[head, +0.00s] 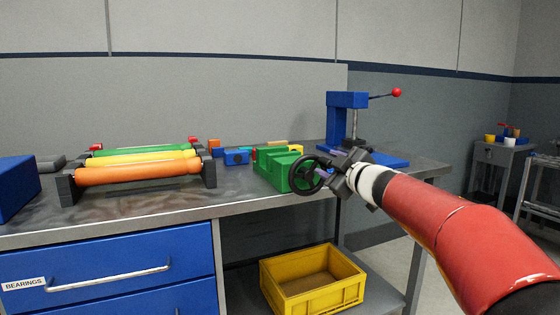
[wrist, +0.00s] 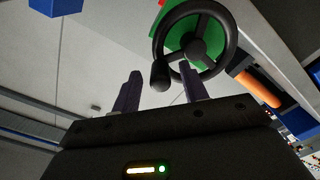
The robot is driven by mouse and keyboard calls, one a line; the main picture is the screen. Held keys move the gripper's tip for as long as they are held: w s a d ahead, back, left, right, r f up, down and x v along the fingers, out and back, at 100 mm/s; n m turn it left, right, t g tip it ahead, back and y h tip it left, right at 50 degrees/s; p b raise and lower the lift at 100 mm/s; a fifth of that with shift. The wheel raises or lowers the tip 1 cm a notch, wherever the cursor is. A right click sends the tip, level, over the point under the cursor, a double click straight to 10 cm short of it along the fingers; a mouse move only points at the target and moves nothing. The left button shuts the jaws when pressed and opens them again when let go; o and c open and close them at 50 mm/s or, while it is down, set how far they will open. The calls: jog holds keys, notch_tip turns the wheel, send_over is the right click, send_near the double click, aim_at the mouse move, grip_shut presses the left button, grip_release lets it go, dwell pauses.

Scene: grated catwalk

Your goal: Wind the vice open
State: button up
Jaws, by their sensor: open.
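The green vice (head: 276,168) sits at the front edge of the metal workbench. Its black handwheel (head: 306,175) faces out past the edge and shows large in the wrist view (wrist: 201,44), with three spokes and a knob handle (wrist: 160,76) at the lower left of the rim. My gripper (head: 334,168) is at the wheel's right side in the head view. In the wrist view its two fingers (wrist: 158,88) are open and apart, with the knob between them in the picture. I cannot tell whether either finger touches it. The vice jaws' gap is not clear.
A blue press (head: 347,115) with a red-knobbed lever stands right of the vice. A roller stand (head: 68,188) with coloured rollers is at left, small blocks (head: 236,157) behind. A yellow crate (head: 312,283) sits below the bench. Free floor lies to the right.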

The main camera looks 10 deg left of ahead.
jog(key=v, duration=0.8)
dwell(0.4)
jog(key=s+d+f+m+g+h, duration=0.1)
jog(key=s+d+f+m+h, duration=0.3)
jog(key=s+d+m+h, duration=0.3)
jog(key=s+d+f+m+h, duration=0.5)
jog(key=s+d+m, duration=0.1)
jog(key=s+d, duration=0.15)
jog(key=s+a+f+m+g+y, duration=0.1)
jog(key=s+f+g, duration=0.3)
jog(key=s+f, duration=0.4)
jog(key=s+a+f+m+g+y, duration=0.1)
jog(key=s+f+g, duration=0.3)
jog(key=s+f, duration=0.4)
jog(key=s, duration=0.5)
jog(key=shift+a+m, duration=0.25)
jog(key=shift+m, duration=0.15)
